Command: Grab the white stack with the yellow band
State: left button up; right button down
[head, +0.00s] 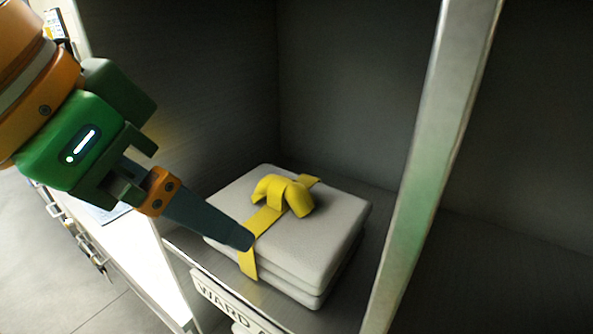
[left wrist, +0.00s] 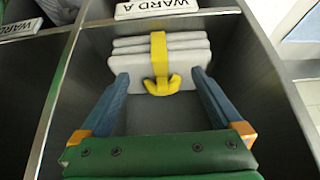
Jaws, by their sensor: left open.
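The white stack (head: 325,232) is several folded layers lying flat on the shelf of a grey compartment. A yellow band (head: 264,217) with a raised loop (head: 285,194) runs over its top. In the left wrist view the stack (left wrist: 190,55) shows with the band (left wrist: 158,50) down its middle. My left gripper (head: 238,238) is open. In the head view one finger shows over the stack's near left part; the other cannot be made out. In the left wrist view the fingertips (left wrist: 160,76) are spread to either side of the yellow loop; contact cannot be told.
A label reading WARD A (head: 228,303) is on the shelf's front edge. A metal upright (head: 425,165) bounds the compartment on the right, with another dark compartment beyond. Dark walls enclose the stack; there is free room above it.

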aim_at(279, 182)
pick_arm(q)
jog(key=w+d+p, duration=0.1)
jog(key=w, duration=0.1)
jog(key=w+d+p, duration=0.1)
jog(key=w+d, duration=0.1)
jog(key=w+d+p, duration=0.1)
jog(key=w+p, duration=0.1)
jog(key=shift+w+d+r, duration=0.15)
jog(key=shift+d+r, duration=0.1)
jog(key=shift+d, duration=0.15)
jog(key=x, duration=0.5)
jog(key=shift+w+d+f+p, duration=0.15)
jog(key=shift+w+d+p, duration=0.05)
jog(key=shift+w+p, duration=0.15)
jog(key=shift+w, duration=0.1)
jog(key=shift+d, duration=0.1)
grip_shut()
